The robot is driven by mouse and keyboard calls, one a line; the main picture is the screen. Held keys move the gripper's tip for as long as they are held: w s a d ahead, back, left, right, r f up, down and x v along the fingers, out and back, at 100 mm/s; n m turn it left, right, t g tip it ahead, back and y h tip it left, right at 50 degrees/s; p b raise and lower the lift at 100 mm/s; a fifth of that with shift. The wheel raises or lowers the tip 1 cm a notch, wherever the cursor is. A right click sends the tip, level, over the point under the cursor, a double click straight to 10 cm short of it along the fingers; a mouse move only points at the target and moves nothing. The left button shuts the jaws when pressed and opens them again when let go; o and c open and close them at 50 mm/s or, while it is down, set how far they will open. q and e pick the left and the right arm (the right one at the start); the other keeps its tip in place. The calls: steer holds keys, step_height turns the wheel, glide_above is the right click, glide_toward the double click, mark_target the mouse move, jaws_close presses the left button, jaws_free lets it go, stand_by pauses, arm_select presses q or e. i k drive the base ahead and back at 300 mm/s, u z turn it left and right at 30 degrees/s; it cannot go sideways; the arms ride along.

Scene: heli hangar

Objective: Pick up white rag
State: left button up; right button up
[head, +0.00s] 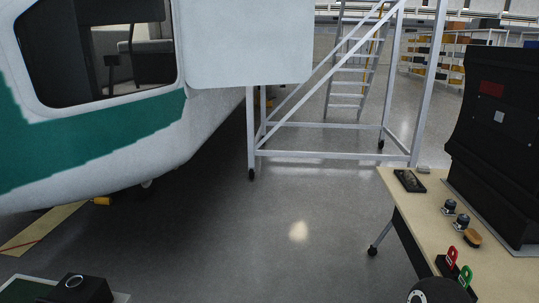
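I cannot make out a white rag anywhere in the head view. A pale bright patch on the floor in the middle looks like a light reflection, not cloth. Neither of my grippers can be made out. A dark rounded part at the bottom right edge, in front of the workbench (414,207), may be part of my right arm.
On the bench are a small black tray (410,181), two small dark-topped jars (449,206), a brown brush (473,238), red and green tags (452,256) and a large black case (495,130). A helicopter (110,150) fills the left; a wheeled stair frame (330,155) stands behind open floor.

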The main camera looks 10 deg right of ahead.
mark_target(420, 168)
steer(key=i, duration=1.35)
steer(key=z, duration=0.2)
steer(key=i, duration=1.35)
steer(key=z, duration=0.8)
steer(key=i, duration=1.4)
steer(key=z, duration=0.75)
steer(key=i, duration=0.55)
steer(key=k, duration=0.85)
steer(key=z, duration=0.15)
steer(key=i, duration=0.85)
steer(key=u, duration=0.05)
